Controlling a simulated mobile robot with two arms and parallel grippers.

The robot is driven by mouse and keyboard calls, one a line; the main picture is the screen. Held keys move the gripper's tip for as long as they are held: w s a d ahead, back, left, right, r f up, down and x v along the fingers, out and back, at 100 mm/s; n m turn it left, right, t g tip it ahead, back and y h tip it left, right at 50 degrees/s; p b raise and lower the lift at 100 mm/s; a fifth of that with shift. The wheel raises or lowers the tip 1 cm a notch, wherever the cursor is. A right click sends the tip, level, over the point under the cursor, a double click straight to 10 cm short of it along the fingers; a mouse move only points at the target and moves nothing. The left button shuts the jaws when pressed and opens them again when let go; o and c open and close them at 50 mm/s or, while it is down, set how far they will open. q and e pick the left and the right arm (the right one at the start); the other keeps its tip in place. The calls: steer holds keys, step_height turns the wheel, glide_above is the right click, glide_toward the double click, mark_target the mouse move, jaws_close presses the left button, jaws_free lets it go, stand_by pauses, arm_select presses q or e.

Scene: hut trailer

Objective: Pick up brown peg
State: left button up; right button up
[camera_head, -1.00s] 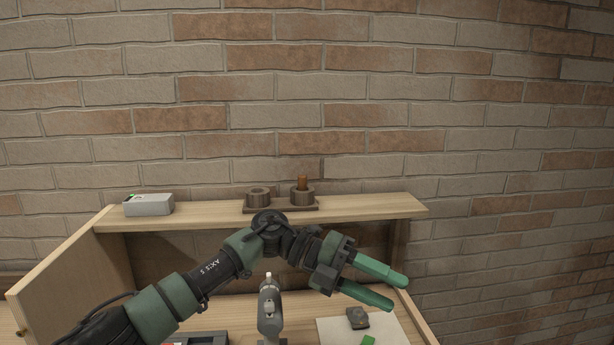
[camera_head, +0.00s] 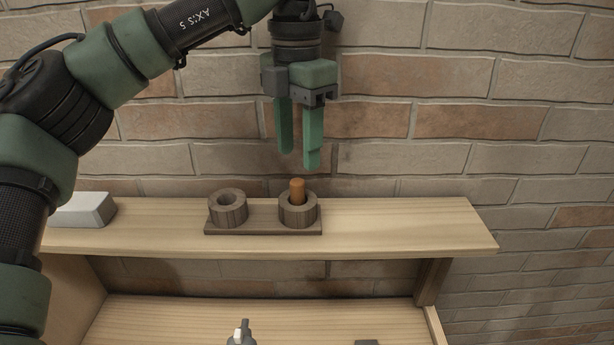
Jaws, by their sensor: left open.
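The brown peg (camera_head: 297,191) stands upright in the right cup (camera_head: 298,215) of a dark wooden holder (camera_head: 262,229) on the shelf. Only its upper part shows; the lower part is hidden inside the cup. The left cup (camera_head: 228,210) of the holder looks empty. My left gripper (camera_head: 299,160) points down with its green fingers apart and nothing between them. Its fingertips appear a little above the peg in the picture, apart from it. My right gripper is not in view.
The wooden shelf (camera_head: 400,225) is clear to the right of the holder. A grey-white box (camera_head: 84,210) sits at its left, partly behind my arm. A brick wall (camera_head: 420,120) rises behind. Below, the workbench (camera_head: 180,312) holds a grey tool (camera_head: 242,335), cut off by the frame.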

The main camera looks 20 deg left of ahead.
mark_target(297, 181)
arm_select(q)
step_height(297, 181, down, 7)
steer(key=shift+a+r+p, duration=0.15)
steer(key=shift+r+p, duration=0.05)
steer(key=shift+p, duration=0.9)
steer(key=shift+f, duration=0.35)
jaws_close()
